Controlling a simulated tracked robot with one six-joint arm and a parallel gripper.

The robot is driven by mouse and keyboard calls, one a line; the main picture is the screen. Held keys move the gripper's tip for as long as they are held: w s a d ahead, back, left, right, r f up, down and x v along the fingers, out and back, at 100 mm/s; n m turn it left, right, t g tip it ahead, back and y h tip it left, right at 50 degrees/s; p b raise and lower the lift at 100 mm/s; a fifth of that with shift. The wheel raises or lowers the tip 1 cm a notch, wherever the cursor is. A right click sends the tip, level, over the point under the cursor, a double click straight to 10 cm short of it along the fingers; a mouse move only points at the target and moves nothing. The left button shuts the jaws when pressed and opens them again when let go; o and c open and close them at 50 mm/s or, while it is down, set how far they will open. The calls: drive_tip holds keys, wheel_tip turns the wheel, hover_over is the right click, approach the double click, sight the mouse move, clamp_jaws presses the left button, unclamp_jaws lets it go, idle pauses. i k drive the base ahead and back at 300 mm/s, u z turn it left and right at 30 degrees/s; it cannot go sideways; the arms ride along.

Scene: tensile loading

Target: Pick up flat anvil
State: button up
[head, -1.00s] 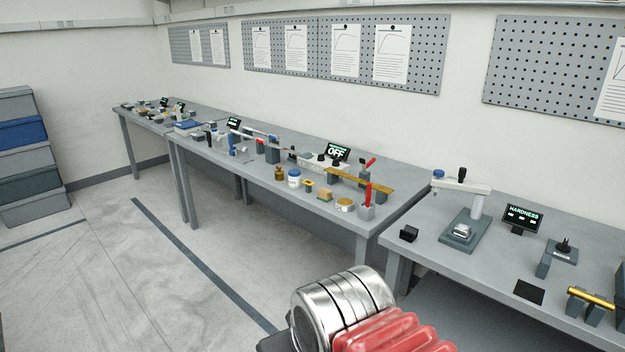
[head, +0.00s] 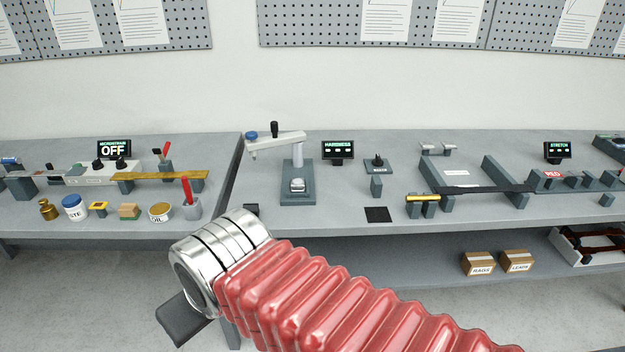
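No part is plainly marked as the flat anvil, so I cannot tell for sure which piece it is. The hardness tester (head: 297,165) stands on the right-hand bench, with a small silver block (head: 297,185) on its base. To its right, a small black knobbed piece (head: 378,161) sits on a dark labelled plate, with a grey upright block (head: 376,187) in front. My arm, with chrome rings and red bellows, crosses the lower foreground. A dark part of my gripper (head: 184,318) shows below the chrome end, well apart from the bench items; its fingers are hidden.
A black square pad (head: 378,214) and a yellow rod on grey supports (head: 423,198) lie near the bench front. The left bench (head: 225,150) holds jars and a brass bar. Cardboard boxes (head: 478,263) stand on the lower shelf. A narrow gap separates the benches.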

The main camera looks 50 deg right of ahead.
sight(297, 184)
drive_tip(key=z, duration=0.6)
drive_tip(key=i, duration=1.2)
drive_tip(key=z, duration=0.5)
